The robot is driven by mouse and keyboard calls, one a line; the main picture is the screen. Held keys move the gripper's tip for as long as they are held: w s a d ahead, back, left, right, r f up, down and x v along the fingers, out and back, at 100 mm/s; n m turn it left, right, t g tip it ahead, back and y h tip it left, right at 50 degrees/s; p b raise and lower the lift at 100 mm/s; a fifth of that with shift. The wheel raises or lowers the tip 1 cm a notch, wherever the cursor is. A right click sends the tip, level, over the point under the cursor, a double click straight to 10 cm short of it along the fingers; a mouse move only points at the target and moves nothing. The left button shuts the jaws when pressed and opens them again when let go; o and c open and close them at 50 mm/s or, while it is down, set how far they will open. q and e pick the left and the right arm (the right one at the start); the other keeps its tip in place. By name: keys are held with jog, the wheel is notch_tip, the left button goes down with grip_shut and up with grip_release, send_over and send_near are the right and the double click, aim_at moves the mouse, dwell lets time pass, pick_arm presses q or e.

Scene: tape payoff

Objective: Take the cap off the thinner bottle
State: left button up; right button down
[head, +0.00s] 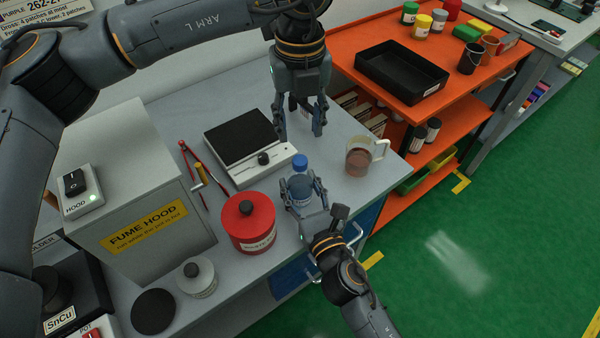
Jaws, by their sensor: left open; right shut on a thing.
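The thinner bottle (300,183) is a small clear-blue bottle near the front edge of the grey bench, and it looks upright. Its blue cap (300,161) is on top. My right gripper (301,194) is shut on the bottle's body from the front, with one finger on each side, and hides part of its label and base. My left gripper (300,132) points down above and behind the cap. Its fingers are apart, with nothing held between them. I cannot tell the exact height of the gap to the cap.
A red canister (249,224) stands just left of the bottle. A glass mug of brown liquid (360,157) stands to the right. Behind are a hotplate-like device (262,166) and red-handled tongs (190,165). An orange cart (430,107) stands beyond the bench.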

aim_at(300, 159)
pick_arm(q)
jog(key=m, duration=1.4)
jog(key=shift+m, duration=0.4)
jog(key=m, duration=0.3)
jog(key=shift+m, duration=0.3)
jog(key=m, duration=0.3)
jog(key=shift+m, duration=0.4)
jog(key=m, duration=0.5)
jog(key=shift+m, duration=0.4)
jog(key=m, duration=0.3)
jog(key=shift+m, duration=0.4)
jog(key=m, duration=0.3)
jog(key=shift+m, duration=0.3)
jog(key=m, duration=0.9)
jog(key=shift+m, duration=0.3)
jog(key=shift+f, duration=4)
jog(key=shift+c, duration=0.5)
